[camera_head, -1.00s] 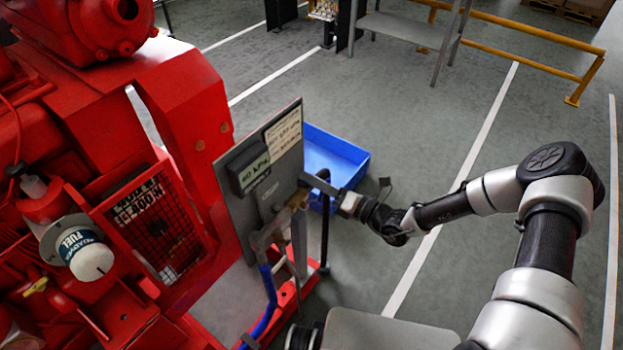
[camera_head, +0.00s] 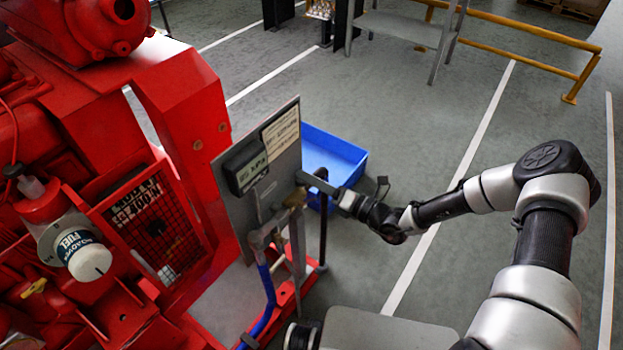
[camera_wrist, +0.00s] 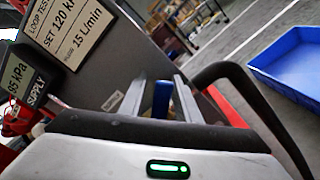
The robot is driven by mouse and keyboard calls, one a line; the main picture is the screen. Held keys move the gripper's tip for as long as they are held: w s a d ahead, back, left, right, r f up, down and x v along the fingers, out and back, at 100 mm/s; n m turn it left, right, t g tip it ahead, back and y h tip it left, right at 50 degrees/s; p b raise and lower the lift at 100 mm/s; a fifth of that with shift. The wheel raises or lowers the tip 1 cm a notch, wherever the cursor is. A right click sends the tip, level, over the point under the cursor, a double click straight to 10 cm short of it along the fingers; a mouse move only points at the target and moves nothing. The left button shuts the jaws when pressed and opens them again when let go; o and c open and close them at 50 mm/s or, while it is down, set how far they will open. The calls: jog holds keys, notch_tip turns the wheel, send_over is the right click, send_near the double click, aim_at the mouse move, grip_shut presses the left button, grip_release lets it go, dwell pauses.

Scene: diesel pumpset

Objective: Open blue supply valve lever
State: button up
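The blue lever (camera_wrist: 161,99) shows in the wrist view as a narrow upright blue piece between my two fingers. My gripper (camera_wrist: 160,92) is open, with a finger on each side of the lever and small gaps visible beside it. In the head view my gripper (camera_head: 312,182) is at the right edge of the grey panel (camera_head: 222,195), near a brass valve body (camera_head: 296,200). The lever itself is not clear in the head view. Its lower part is hidden by my gripper body in the wrist view.
The panel carries a gauge box (camera_head: 246,166) and a printed label (camera_head: 281,134). A blue hose (camera_head: 268,290) runs down below the valve. The red pumpset (camera_head: 190,130) stands left. A blue bin (camera_head: 335,155) lies on the floor behind. The floor at right is open.

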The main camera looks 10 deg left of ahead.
jog(key=shift+f, duration=0.1)
